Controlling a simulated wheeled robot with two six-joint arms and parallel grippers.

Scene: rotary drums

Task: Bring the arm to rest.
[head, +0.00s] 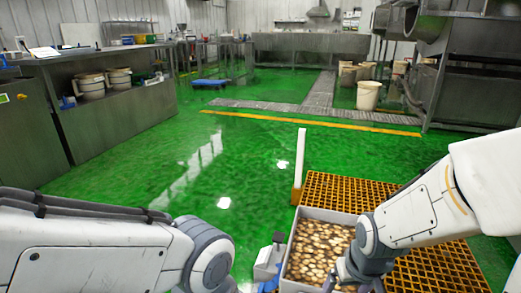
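My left arm (110,245) comes in at the lower left and bends down at its joint. My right arm (425,210) comes in from the right and reaches down over the right side of a grey crate (322,213). The crate is filled with brown and cream pieces. The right wrist (362,265) is at the crate's right side, and its fingertips are cut off or hidden, so I cannot tell whether they touch the crate.
An orange grating (440,270) lies under and beside the crate, with a pale upright post (299,165) at its corner. A steel bench (110,95) stands left, machinery (470,85) right. A white bucket (368,96) stands farther back. The green floor (240,150) between is clear.

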